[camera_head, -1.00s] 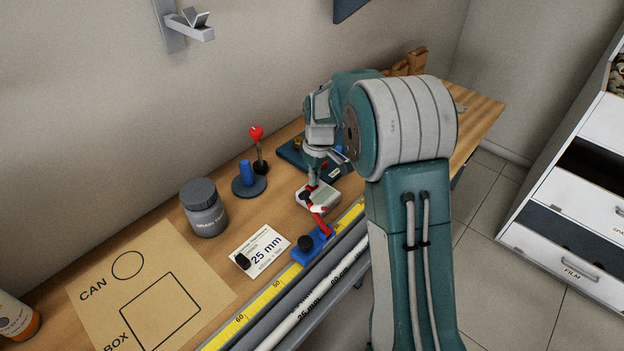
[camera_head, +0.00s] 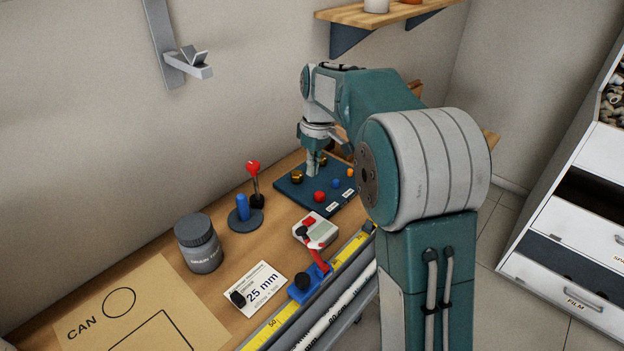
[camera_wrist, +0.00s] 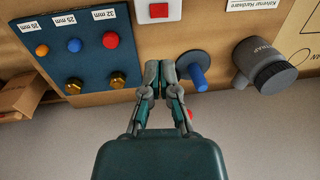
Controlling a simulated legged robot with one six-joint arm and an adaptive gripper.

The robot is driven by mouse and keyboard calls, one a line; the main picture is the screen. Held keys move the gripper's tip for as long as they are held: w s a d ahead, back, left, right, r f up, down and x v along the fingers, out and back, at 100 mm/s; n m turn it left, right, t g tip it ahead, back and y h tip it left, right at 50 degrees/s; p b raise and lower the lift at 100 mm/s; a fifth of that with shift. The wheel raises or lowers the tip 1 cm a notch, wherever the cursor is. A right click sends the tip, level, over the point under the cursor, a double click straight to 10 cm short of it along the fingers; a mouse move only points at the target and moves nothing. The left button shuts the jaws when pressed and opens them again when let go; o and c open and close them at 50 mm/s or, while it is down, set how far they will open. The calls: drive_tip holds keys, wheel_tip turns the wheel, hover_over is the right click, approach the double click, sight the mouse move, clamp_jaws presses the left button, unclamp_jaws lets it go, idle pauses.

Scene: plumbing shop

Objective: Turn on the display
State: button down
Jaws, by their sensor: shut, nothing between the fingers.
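No display screen can be made out for certain. A small white box (camera_head: 316,231) with a red button (camera_head: 308,221) sits on the workbench, in front of the blue board. The box also shows at the top of the wrist view (camera_wrist: 147,17), with its square red button (camera_wrist: 158,10). My gripper (camera_head: 312,172) is shut and empty, raised behind the white box and in front of the blue board in the head view. In the wrist view its fingertips (camera_wrist: 160,70) are together, apart from the box, between the blue board and the blue peg.
The blue board (camera_head: 330,205) carries coloured knobs and brass fittings. A blue peg on a round base (camera_head: 243,208), a red-knobbed lever (camera_head: 254,168) and a grey jar (camera_head: 198,244) stand to the left. A blue clamp with a red handle (camera_head: 305,286) sits on the yellow-scaled rail.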

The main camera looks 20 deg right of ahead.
sight(310, 220)
drive_tip(key=f, duration=0.4)
drive_tip(key=s+a+f, duration=0.1)
drive_tip(key=f, duration=0.4)
drive_tip(key=a+f, duration=0.1)
drive_tip(key=f, duration=0.3)
drive_tip(key=shift+s+f, duration=0.35)
drive_tip(key=shift+s, duration=0.05)
idle(0.3)
drive_tip(key=shift+f, duration=0.2)
drive_tip(key=shift+w+d+r, duration=0.25)
drive_tip(key=shift+w+d, duration=0.15)
drive_tip(key=shift+d, duration=0.25)
drive_tip(key=shift+r, duration=0.15)
